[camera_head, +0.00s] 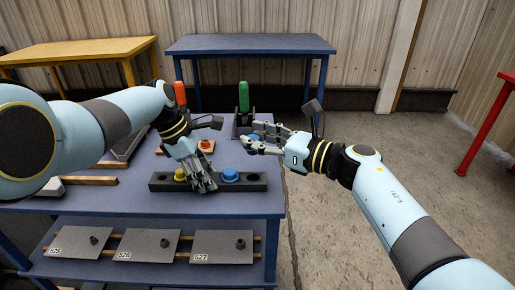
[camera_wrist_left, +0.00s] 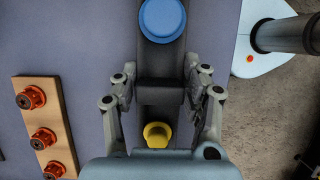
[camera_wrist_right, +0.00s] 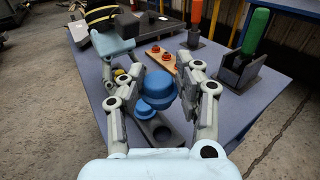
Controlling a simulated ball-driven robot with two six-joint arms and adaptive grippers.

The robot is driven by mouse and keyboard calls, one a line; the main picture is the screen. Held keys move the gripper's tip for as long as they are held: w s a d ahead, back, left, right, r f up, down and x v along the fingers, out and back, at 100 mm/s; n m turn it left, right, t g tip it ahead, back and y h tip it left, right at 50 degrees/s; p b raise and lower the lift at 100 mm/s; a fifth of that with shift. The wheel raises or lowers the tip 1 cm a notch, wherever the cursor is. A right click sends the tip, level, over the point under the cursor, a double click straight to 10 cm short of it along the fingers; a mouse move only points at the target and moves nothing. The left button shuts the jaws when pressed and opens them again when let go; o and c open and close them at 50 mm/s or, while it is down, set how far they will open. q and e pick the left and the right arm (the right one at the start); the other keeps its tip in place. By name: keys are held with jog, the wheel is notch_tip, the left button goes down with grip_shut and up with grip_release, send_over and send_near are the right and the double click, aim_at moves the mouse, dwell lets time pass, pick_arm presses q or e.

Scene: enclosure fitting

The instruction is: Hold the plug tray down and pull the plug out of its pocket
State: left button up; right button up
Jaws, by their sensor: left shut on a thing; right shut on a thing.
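The plug tray (camera_head: 160,183) is a long dark bar on the near part of the blue table. A yellow plug (camera_head: 180,175) and a blue plug (camera_head: 230,176) sit in it. My left gripper (camera_head: 204,184) is shut across the tray between them; the left wrist view shows its fingers on both sides of the bar (camera_wrist_left: 159,91). My right gripper (camera_head: 258,146) is shut on another blue plug (camera_wrist_right: 159,84), held above the tray and apart from it. An empty round pocket (camera_wrist_right: 162,133) shows near the tray's end in the right wrist view.
A wooden strip with red knobs (camera_wrist_left: 43,125) lies behind the tray. A dark holder with a green handle (camera_head: 243,97) and an orange handle (camera_head: 180,93) stand further back. Numbered grey plates (camera_head: 147,245) lie on the lower shelf.

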pick_arm(q)
jog(key=o, duration=1.4)
